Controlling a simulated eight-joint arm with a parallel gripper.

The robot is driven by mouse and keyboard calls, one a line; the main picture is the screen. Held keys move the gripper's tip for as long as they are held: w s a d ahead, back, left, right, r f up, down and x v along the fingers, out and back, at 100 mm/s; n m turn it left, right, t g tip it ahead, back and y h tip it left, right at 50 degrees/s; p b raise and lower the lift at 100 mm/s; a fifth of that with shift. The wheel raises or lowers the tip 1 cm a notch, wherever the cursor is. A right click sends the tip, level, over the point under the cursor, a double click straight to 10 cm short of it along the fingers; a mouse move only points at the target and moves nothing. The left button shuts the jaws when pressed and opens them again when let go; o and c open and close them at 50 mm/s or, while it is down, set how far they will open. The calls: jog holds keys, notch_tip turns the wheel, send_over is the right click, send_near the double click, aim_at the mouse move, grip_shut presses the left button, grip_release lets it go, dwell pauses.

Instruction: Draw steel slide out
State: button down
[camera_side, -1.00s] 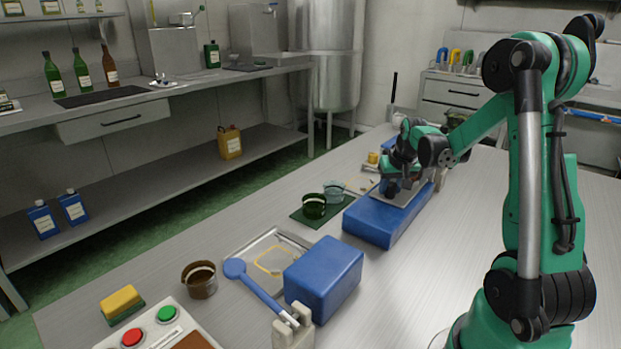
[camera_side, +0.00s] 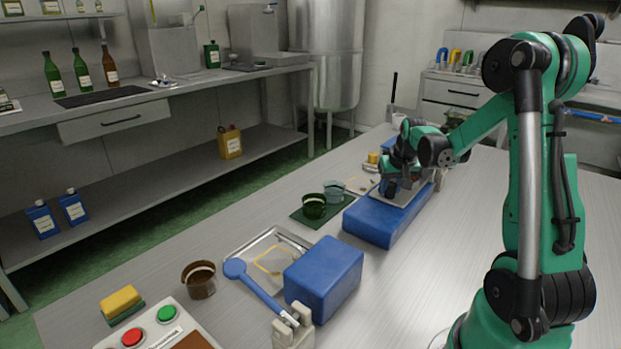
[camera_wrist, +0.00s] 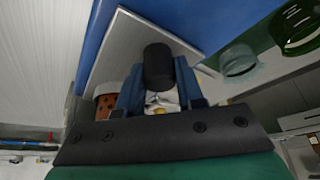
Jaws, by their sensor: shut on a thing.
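The steel slide (camera_side: 411,198) is a flat, pale metal plate on top of a long blue block (camera_side: 382,222) on the bench. In the wrist view the slide (camera_wrist: 125,50) lies against the blue block (camera_wrist: 185,15), with a black cylindrical knob (camera_wrist: 158,66) in front of it. My gripper (camera_wrist: 160,92) is shut on the knob, its blue fingers on either side. In the side view my gripper (camera_side: 391,186) is low over the block, and its fingertips and the knob are hard to make out.
A green cup (camera_side: 313,207) and a clear glass (camera_side: 335,194) stand left of the block. A blue box (camera_side: 323,278), a metal tray (camera_side: 240,252) and a brown cup (camera_side: 199,280) are nearer. The bench to the right of the block is largely clear.

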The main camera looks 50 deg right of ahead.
dwell(0.4)
jog(key=a, duration=1.1)
jog(key=shift+a, duration=0.3)
jog(key=c, duration=0.5)
grip_release()
jog(key=shift+c, duration=0.2)
jog(key=shift+r, duration=0.1)
jog(key=shift+v, duration=2.7)
